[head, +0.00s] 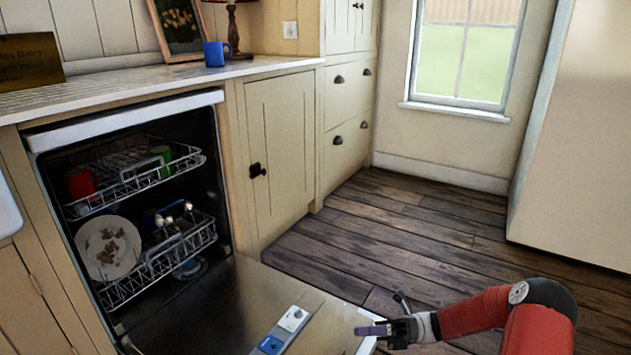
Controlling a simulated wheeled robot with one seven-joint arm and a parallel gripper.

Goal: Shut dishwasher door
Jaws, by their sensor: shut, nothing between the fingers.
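The dishwasher (125,109) is open under the counter at the left. Its door (225,310) is folded down, roughly flat, with its inner side up; its lower part is cut off by the picture's edge. Both racks sit inside the tub. The upper rack (135,170) holds a red cup and a green cup. The lower rack (160,260) holds a soiled white plate (108,247) and other small items. My gripper (372,330) is shut and empty. It is at the door's right edge, seeming to overlap it in the picture; I cannot tell whether it touches.
A cupboard (280,150) with a black knob stands right of the dishwasher, and drawers (347,105) beyond it. A blue mug (215,53) is on the counter (150,78). The wooden floor (390,225) is clear toward the window. A large pale cabinet or fridge (580,140) is at the right.

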